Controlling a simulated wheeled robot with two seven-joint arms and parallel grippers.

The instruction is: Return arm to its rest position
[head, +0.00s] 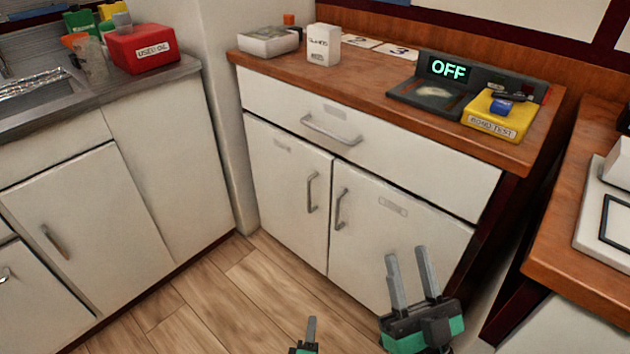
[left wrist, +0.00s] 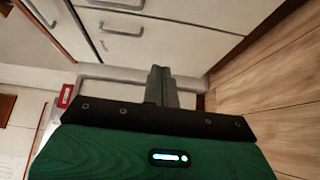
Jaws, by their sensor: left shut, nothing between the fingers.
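My left gripper (head: 312,321) shows at the bottom edge of the head view, low in front of the white cabinet; only its finger tips and a bit of green body are in the picture. In the left wrist view its fingers (left wrist: 160,72) are together with nothing between them. My right gripper (head: 406,254) is to its right in the head view, fingers pointing up and apart, empty, in front of the right cabinet door. Neither gripper appears to touch anything.
A wooden counter (head: 400,103) bears a dark device reading OFF (head: 447,69), a yellow box (head: 497,117) and a white gloves box (head: 323,45). A red used-oil box (head: 143,50) stands on the left counter. Another wooden counter (head: 570,210) is at right. The floor (head: 250,290) is clear.

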